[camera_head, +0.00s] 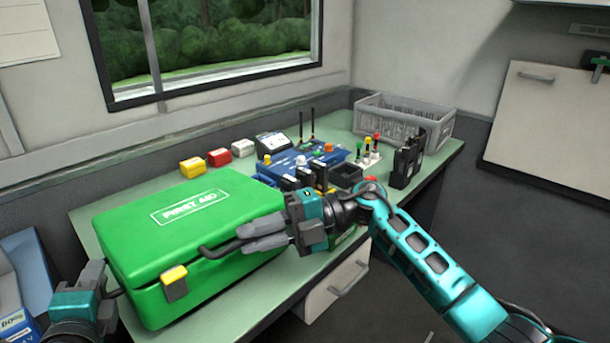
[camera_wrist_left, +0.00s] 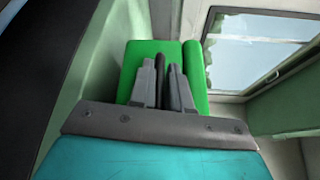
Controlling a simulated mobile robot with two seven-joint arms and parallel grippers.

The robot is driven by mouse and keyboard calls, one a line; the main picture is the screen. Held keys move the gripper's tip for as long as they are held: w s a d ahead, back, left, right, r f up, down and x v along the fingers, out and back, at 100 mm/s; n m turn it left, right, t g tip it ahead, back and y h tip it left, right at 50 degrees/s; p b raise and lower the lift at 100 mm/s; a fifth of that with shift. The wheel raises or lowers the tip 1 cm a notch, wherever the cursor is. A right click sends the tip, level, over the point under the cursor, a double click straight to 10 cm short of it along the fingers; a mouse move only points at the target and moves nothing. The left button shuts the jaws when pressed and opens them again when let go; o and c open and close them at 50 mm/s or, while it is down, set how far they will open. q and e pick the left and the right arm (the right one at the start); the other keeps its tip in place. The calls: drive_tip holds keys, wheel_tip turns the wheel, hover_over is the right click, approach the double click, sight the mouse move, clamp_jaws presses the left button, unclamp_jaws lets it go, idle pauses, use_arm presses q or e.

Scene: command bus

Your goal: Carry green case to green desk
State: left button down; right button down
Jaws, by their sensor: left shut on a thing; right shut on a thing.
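The green case (camera_head: 190,235), marked FIRST AID, is upright and level with its lid shut, over the left end of the green desk (camera_head: 235,305). I cannot tell whether its base touches the desk. My left gripper (camera_head: 108,285) is at the case's left end, shut on a dark side handle (camera_wrist_left: 160,65). A yellow latch (camera_head: 174,283) shows on the near face. The left wrist view shows the case's green end (camera_wrist_left: 140,60) behind the fingers.
Behind and right of the case stand yellow (camera_head: 193,167), red (camera_head: 219,157) and white (camera_head: 243,148) boxes, a blue radio unit (camera_head: 320,160) and black handsets (camera_head: 407,162). A grey crate (camera_head: 403,120) is at the far end. A blue-and-white box (camera_head: 25,280) is at left.

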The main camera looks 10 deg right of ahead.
use_arm(q)
drive_tip(key=shift+d+f+b, duration=0.2)
drive_tip(key=shift+f+b, duration=0.15)
use_arm(e)
drive_tip(key=shift+a+f, duration=0.15)
drive_tip(key=shift+f, duration=0.2)
use_arm(q)
drive_tip(key=c, duration=1.5)
unclamp_jaws()
drive_tip(key=shift+f, duration=0.2)
use_arm(e)
drive_tip(key=c, duration=1.5)
unclamp_jaws()
drive_tip(key=shift+f, duration=0.2)
drive_tip(key=shift+c, duration=0.2)
use_arm(q)
drive_tip(key=o, duration=0.4)
drive_tip(key=shift+a+r, duration=0.15)
use_arm(e)
drive_tip(key=o, duration=0.4)
drive_tip(key=shift+r, duration=0.1)
use_arm(q)
drive_tip(key=o, duration=0.9)
use_arm(e)
drive_tip(key=shift+o, duration=0.2)
